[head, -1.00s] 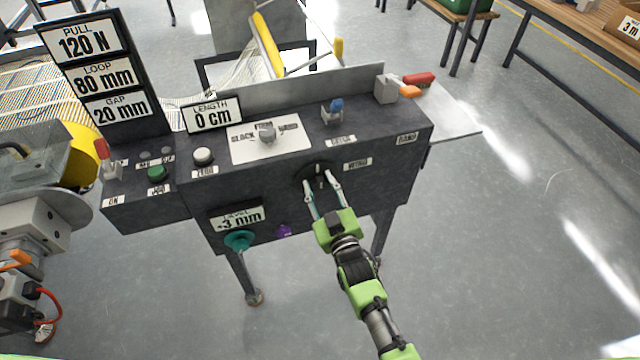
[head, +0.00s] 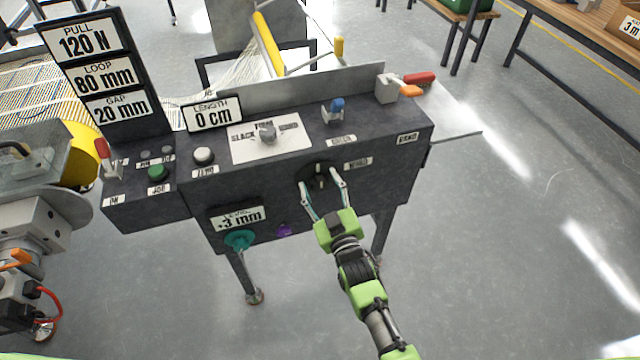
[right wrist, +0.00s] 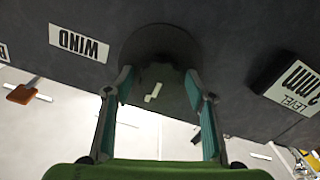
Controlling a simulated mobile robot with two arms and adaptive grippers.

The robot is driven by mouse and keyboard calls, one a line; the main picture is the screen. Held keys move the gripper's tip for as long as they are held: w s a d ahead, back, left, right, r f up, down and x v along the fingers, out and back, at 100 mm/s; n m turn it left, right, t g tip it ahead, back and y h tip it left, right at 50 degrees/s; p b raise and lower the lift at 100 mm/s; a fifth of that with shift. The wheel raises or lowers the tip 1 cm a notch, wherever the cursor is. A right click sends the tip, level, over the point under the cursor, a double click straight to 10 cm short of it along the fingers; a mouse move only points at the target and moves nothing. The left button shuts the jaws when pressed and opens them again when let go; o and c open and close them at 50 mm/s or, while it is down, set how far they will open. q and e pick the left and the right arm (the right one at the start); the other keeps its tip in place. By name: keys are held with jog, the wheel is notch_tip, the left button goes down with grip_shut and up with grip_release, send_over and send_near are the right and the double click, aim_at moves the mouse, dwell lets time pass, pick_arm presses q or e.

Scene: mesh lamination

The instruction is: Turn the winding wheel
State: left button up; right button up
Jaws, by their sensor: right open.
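The winding wheel (head: 310,175) is a dark disc with a raised hub on the front face of the dark machine panel, next to a WIND label (head: 357,163). My right gripper (head: 323,180) is open, with its two pale fingers spread on either side of the wheel's hub. In the right wrist view the wheel (right wrist: 158,38) shows as a dark disc beyond the fingertips (right wrist: 160,74), with a small light mark between them. Whether the fingertips touch the wheel cannot be told. My left gripper is not in view.
A level display (head: 238,217), a teal knob (head: 239,240) and a purple knob (head: 285,231) sit left of the wheel. The console top carries a length display (head: 212,115), a blue-tipped switch (head: 336,106) and a red-handled lever (head: 418,79).

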jog(key=v, duration=1.2)
jog(key=s+d+f+m+g+h, duration=0.1)
jog(key=s+d+f+g, duration=0.3)
jog(key=f, duration=0.6)
jog(key=s+d+f+g+h, duration=0.1)
jog(key=s+f, duration=0.4)
jog(key=f, duration=0.5)
jog(key=s+d+f+m+g+h, duration=0.1)
jog(key=s+d+f+g, duration=0.3)
jog(key=f, duration=0.6)
jog(key=s+d+f+m+g+h, duration=0.1)
jog(key=s+d+f+g, duration=0.1)
jog(key=s+f, duration=0.3)
jog(key=s+d+f+m+g, duration=0.1)
jog(key=s+d+f, duration=0.4)
jog(key=s, duration=0.9)
jog(key=s+d+f+m+g+h, duration=0.1)
jog(key=s+d+f+g, duration=0.3)
jog(key=s, duration=0.5)
jog(key=shift+s+f+h, duration=0.3)
jog(key=shift+s+f, duration=0.1)
jog(key=shift+f, duration=0.35)
